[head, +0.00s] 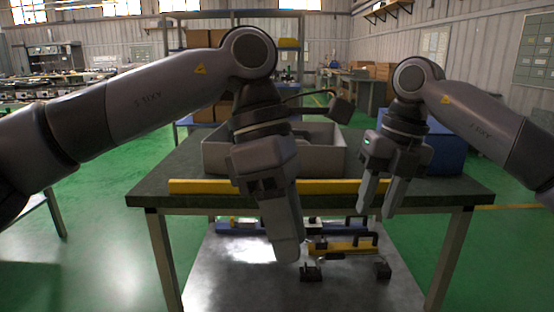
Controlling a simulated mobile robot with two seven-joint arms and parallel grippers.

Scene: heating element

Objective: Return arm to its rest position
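My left gripper (284,240) hangs in the middle of the head view, pointing down in front of the dark table's front edge. Its fingers look close together from this angle, and I cannot tell whether they are shut; I see nothing held in it. My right gripper (377,212) is at the right, in front of the table's right part, pointing down. Its two fingers are apart with a gap between them, and it is empty. Both arms are bent at the elbow, reaching in from the sides.
A dark table (150,190) has a yellow bar (205,186) along its front edge, a grey bin (325,150) and a blue box (446,150). A lower metal surface (235,290) bears a yellow fixture (345,247) and small black parts (311,273).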

